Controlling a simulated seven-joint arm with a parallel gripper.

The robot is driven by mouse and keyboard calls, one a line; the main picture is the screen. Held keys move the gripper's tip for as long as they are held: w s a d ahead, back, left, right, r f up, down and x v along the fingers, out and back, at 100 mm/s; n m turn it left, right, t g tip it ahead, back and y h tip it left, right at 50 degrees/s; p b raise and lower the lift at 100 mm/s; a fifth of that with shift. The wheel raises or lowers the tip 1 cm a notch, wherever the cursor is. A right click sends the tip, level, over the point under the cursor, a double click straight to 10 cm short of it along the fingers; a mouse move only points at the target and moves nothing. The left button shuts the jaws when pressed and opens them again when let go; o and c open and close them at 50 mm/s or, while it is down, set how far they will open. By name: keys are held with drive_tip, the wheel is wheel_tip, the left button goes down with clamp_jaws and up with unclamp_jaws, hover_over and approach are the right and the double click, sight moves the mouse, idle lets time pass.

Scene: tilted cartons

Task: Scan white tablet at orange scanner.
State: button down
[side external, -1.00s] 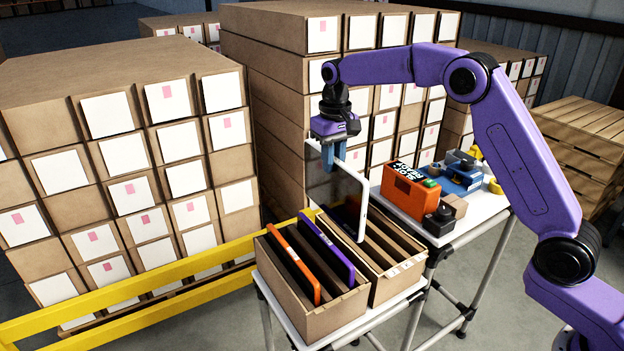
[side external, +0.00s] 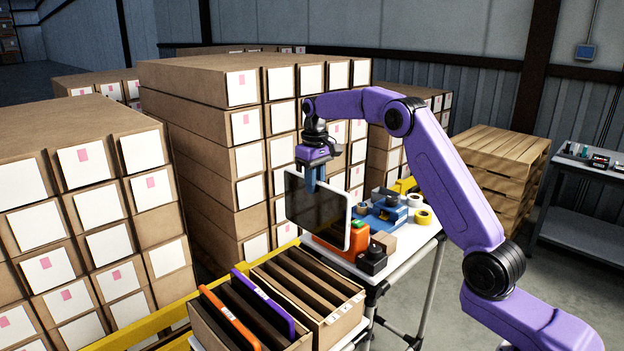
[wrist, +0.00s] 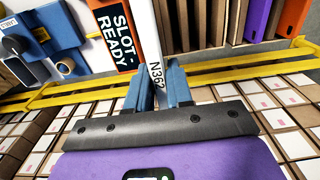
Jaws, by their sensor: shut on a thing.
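My gripper (side external: 316,186) is shut on the top edge of the white tablet (side external: 318,212), which hangs upright with its dark screen showing. In the wrist view my fingers (wrist: 162,88) pinch the tablet's white edge (wrist: 148,32), marked N362. The orange scanner (side external: 346,256) sits on the white table, partly hidden behind the tablet. In the wrist view the scanner (wrist: 122,70) is just left of the tablet, with a dark display reading SLOT-READY. The side view shows the tablet overlapping the scanner; whether they touch I cannot tell.
Two open cartons stand in front: one (side external: 292,346) holds an orange tablet (side external: 228,316) and a purple tablet (side external: 262,303); the other (side external: 336,317) shows brown dividers. A yellow rail (side external: 150,326) runs behind.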

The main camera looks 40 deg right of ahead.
drive_tip(key=shift+f, duration=3.55)
wheel_tip(320, 180, up, 6)
